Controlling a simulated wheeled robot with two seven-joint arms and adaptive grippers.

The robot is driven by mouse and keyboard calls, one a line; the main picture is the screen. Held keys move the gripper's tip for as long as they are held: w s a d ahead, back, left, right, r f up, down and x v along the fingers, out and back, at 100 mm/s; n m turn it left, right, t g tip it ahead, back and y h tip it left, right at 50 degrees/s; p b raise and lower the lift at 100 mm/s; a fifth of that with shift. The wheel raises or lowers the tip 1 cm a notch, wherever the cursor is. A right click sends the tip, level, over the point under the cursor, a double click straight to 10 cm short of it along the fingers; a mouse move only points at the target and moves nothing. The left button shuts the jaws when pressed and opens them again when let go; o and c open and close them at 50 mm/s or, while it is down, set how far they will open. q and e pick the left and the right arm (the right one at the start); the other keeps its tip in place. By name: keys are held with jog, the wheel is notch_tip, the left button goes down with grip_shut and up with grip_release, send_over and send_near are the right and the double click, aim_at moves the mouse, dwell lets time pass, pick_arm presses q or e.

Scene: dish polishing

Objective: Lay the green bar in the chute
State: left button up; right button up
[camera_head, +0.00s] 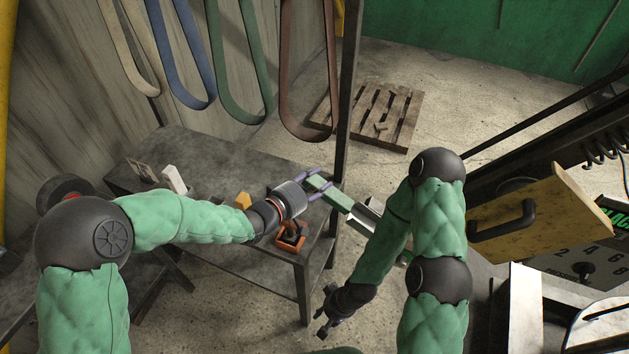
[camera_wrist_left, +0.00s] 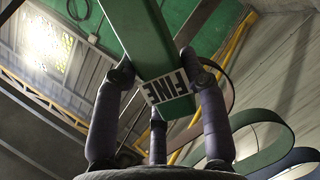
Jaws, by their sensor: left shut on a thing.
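My left gripper (camera_head: 318,187) has lilac fingers and is shut on the green bar (camera_head: 336,198), out past the right edge of the workbench. In the left wrist view the green bar (camera_wrist_left: 150,35) runs between the fingers, and a white label reading FINE is on its end. The bar's far end is at or over a pale metal channel (camera_head: 366,215), which looks like the chute. My right arm hides part of this channel, and I cannot tell whether the bar touches it. My right gripper (camera_head: 328,324) hangs low over the floor, too small and dark to read.
The dark workbench (camera_head: 215,165) carries an orange-red holder (camera_head: 291,238), a yellow block (camera_head: 243,200) and a white block (camera_head: 173,178). Several belts hang behind it. A dark post (camera_head: 347,90) stands beside the bench. A yellow panel with a black handle (camera_head: 525,215) is at right.

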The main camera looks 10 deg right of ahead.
aim_at(337, 205)
pick_arm(q)
jog(key=shift+d, duration=0.1)
jog(key=shift+s+d+f+b, duration=0.6)
jog(key=shift+d+f+b, duration=0.1)
jog(key=shift+d, duration=0.1)
jog(key=shift+s+d+f+b, duration=0.25)
jog(key=shift+s+d+b, duration=0.05)
jog(key=shift+d, duration=0.15)
jog(key=shift+s+d+f+b, duration=0.25)
jog(key=shift+s+d, duration=0.05)
jog(key=shift+d, duration=0.15)
jog(key=shift+s+d+f+b, duration=0.45)
jog(key=shift+d+f+b, duration=0.05)
jog(key=shift+d, duration=0.2)
jog(key=shift+s+d+f+b, duration=0.45)
jog(key=shift+d+b, duration=0.05)
jog(key=shift+d, duration=0.15)
dwell(0.4)
jog(key=o, duration=1.1)
jog(key=v, duration=1.2)
